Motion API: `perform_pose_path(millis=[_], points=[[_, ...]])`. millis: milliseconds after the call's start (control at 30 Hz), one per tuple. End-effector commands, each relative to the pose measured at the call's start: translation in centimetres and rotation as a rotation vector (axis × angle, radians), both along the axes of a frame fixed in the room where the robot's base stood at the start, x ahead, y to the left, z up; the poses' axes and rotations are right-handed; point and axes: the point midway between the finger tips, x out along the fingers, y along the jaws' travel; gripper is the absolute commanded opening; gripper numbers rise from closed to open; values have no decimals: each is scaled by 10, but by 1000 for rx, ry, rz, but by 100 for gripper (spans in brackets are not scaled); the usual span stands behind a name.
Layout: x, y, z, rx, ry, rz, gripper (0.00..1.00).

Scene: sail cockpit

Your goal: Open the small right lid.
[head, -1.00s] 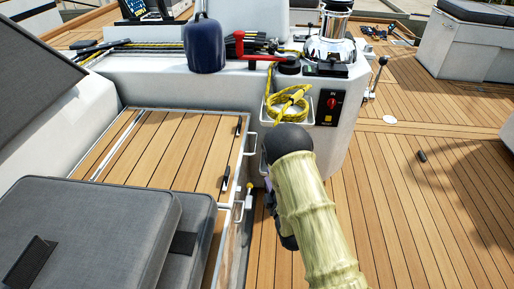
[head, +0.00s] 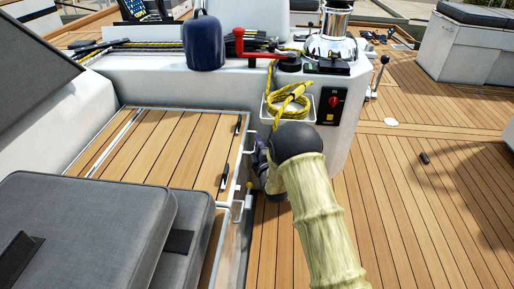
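A slatted wooden lid (head: 165,148) with a pale rim lies flat and shut on the white bench, left of my arm. Black fittings (head: 225,176) sit near its right edge, and metal loop handles (head: 251,141) stick out along that side. A second wooden panel (head: 214,246) lies nearer, partly under grey cushions. I cannot tell for certain which is the small right lid. My gripper (head: 259,166) is dark and mostly hidden by my arm. It is close to the loop handle at the lid's right edge; whether it touches the handle or is open cannot be seen.
Grey cushions (head: 95,230) cover the front left. Behind the lid stand a dark blue fender (head: 203,42), a red-handled crank (head: 240,42), a chrome winch (head: 335,25) and a yellow rope (head: 287,103) in a pocket. The deck (head: 420,210) at right is mostly open.

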Motion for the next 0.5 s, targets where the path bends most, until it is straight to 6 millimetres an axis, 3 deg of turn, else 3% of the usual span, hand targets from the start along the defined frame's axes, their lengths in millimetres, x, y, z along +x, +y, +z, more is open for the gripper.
perform_pose_path(millis=[300, 467, 500], points=[[3, 1, 0, 0, 0, 0, 33], [3, 1, 0, 0, 0, 0, 1], [3, 1, 0, 0, 0, 0, 0]])
